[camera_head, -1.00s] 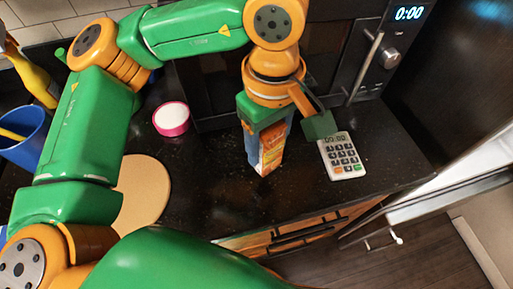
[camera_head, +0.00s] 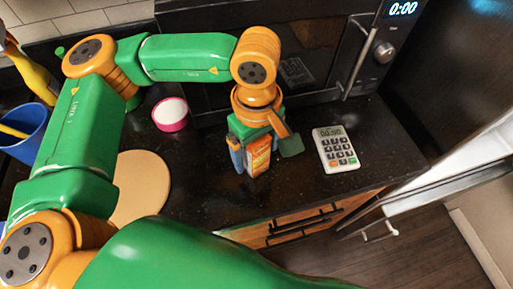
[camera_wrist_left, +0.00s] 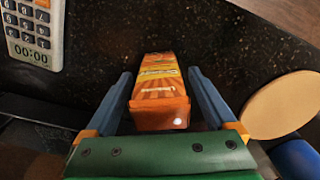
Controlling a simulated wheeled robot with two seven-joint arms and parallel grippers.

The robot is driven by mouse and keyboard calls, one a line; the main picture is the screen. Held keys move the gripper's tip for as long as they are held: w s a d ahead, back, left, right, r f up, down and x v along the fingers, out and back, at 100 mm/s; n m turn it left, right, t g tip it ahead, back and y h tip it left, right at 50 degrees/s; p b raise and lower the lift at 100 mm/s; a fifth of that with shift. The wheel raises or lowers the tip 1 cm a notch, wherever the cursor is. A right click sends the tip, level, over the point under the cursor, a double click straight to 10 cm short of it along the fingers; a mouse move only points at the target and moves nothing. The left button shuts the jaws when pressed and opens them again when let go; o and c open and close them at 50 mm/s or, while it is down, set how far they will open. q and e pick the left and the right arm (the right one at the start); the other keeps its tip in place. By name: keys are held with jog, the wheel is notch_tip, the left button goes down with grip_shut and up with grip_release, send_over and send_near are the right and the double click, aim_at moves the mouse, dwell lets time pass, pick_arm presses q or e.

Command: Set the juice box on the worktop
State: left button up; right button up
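The juice box (camera_head: 258,157), orange with a yellow and white label, is upright at the worktop (camera_head: 215,190), in front of the microwave. Its base appears to meet the dark surface, but I cannot be sure of contact. My left gripper (camera_head: 262,155) is over it from above, one finger on each side. In the left wrist view the juice box (camera_wrist_left: 160,95) lies between the two blue fingers (camera_wrist_left: 160,85), with a narrow dark gap visible on both sides, so the gripper looks open around it. My right gripper is not in view.
A card reader or calculator (camera_head: 335,149) lies right of the box. A pink-rimmed white tub (camera_head: 171,114) and a round tan board (camera_head: 140,190) are to the left, with a blue cup (camera_head: 22,135) beyond. The microwave (camera_head: 290,75) stands behind. The front edge is close.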

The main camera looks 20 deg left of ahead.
pick_arm(q)
notch_tip(320, 180, up, 12)
jog(key=shift+r+b, duration=0.2)
jog(key=shift+b, duration=0.1)
dwell(0.5)
